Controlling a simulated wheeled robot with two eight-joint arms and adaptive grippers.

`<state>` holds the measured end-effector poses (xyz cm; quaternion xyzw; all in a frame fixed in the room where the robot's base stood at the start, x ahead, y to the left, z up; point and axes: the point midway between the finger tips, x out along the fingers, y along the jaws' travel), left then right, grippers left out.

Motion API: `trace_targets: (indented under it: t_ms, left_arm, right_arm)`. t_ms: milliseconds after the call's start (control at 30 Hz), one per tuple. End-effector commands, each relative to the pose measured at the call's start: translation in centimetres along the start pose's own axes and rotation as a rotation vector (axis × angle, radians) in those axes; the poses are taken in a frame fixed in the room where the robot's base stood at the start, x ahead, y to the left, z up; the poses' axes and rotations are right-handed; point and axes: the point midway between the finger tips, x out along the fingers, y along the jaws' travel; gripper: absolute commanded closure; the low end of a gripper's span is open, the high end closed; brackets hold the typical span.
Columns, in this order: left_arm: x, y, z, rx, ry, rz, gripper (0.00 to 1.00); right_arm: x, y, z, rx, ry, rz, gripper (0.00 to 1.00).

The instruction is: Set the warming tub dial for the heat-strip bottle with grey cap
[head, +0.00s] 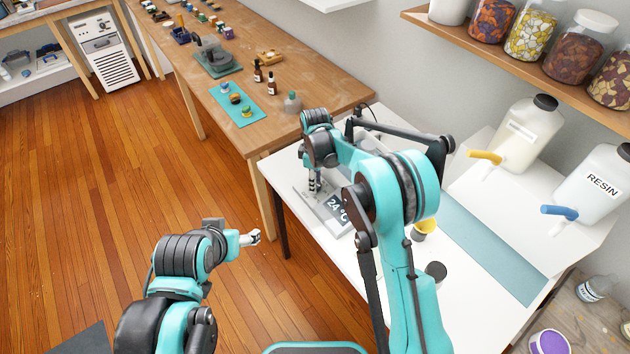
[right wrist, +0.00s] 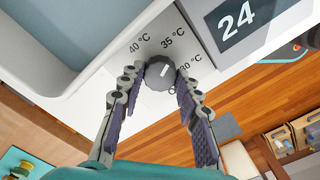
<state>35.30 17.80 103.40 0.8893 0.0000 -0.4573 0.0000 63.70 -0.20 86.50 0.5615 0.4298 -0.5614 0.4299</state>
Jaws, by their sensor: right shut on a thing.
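The warming tub (head: 318,226) stands on the white table, partly hidden behind my right arm; its display (head: 337,208) reads 24 °C. In the right wrist view its grey dial (right wrist: 160,73) sits below the marks 40, 35 and 30 °C. My right gripper (right wrist: 162,82) is shut on the dial, one finger on each side; in the head view its fingers (head: 314,182) point down at the tub. The dial's white mark is too unclear to read. My left gripper (head: 250,238) hangs over the floor, its fingertips too small to judge. A pale bottle with a greyish top (head: 292,102) stands on the wooden bench; no heat strip is readable.
Two brown dropper bottles (head: 258,74) and a teal mat (head: 243,104) are on the wooden bench (head: 300,75). Resin jugs (head: 592,185) with taps stand to the right. A yellow-rimmed cup (head: 424,229) and a dark round thing (head: 436,270) are near my right arm.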

Motion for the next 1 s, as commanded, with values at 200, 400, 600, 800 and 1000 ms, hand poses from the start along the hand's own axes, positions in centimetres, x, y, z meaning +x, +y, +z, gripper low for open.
trace_targets:
  t_ms: [200,400,600,800,1000]
  left_arm:
    - [0.01,0.00,0.01,0.000,0.000,0.000,0.28]
    - [0.01,0.00,0.00,0.000,0.000,0.000,0.28]
    - [0.01,0.00,0.01,0.000,0.000,0.000,0.28]
    - [0.01,0.00,0.01,0.000,0.000,0.000,0.28]
    - [0.00,0.00,0.00,0.000,0.000,0.000,0.28]
  right_arm:
    - [0.03,-0.03,0.00,-0.099,0.000,0.000,0.96]
    - [0.03,-0.03,0.00,-0.143,0.000,0.000,0.96]
    - [0.03,-0.03,0.00,-0.155,0.000,0.000,0.96]
    - [0.03,-0.02,0.00,-0.154,0.000,0.000,0.96]
    - [0.02,-0.02,0.00,-0.154,0.000,0.000,0.46]
